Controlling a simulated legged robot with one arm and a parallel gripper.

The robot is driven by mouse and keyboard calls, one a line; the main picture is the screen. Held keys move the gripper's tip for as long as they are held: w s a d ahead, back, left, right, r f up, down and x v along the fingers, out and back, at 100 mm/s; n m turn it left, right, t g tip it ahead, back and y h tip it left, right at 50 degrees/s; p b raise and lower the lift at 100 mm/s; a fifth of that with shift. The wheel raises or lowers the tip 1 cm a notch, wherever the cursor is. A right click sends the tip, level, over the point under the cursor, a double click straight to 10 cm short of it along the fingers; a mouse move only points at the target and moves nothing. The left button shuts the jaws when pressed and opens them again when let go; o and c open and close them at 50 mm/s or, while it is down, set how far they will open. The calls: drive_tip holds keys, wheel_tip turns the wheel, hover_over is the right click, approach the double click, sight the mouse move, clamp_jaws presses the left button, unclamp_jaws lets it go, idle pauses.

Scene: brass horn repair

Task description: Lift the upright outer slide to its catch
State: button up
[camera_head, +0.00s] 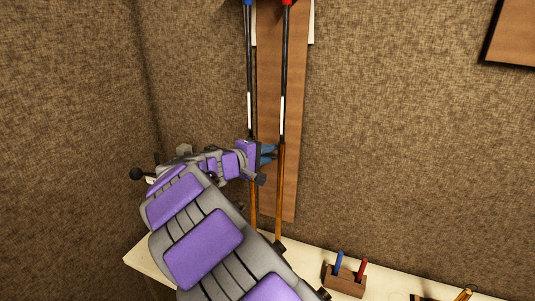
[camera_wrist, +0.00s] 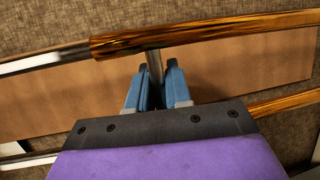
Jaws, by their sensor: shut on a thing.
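The upright outer slide shows as two brass tubes, the right one (camera_head: 281,190) and the left one (camera_head: 253,205), partly hidden by my arm. One brass tube (camera_wrist: 215,36) crosses the top of the wrist view, with a pale inner tube (camera_wrist: 45,60) coming out of its end. My gripper (camera_head: 267,154) is between the two tubes. In the wrist view, its blue fingers (camera_wrist: 156,75) are shut around a thin silvery crossbar (camera_wrist: 154,62) of the slide. I cannot make out the catch for certain.
A wooden board (camera_head: 284,80) stands behind the tubes. Above the brass, dark rods run up to a blue end (camera_head: 248,3) and a red end (camera_head: 286,3). A brown block (camera_head: 344,282) with a blue and a red stick stands on the pale bench (camera_head: 310,262), right of the slide.

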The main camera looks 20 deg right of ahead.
drive_tip(key=shift+d+f, duration=0.1)
drive_tip(key=shift+d, duration=0.2)
clamp_jaws()
wheel_tip(320, 180, up, 33)
drive_tip(key=p, duration=1.9)
drive_tip(key=shift+a+f, duration=0.15)
drive_tip(key=shift+f, duration=0.05)
drive_tip(key=shift+r, duration=0.1)
drive_tip(key=o, duration=0.6)
unclamp_jaws()
drive_tip(key=b+v, duration=0.1)
drive_tip(key=v, duration=1.6)
drive_tip(key=shift+a, duration=0.3)
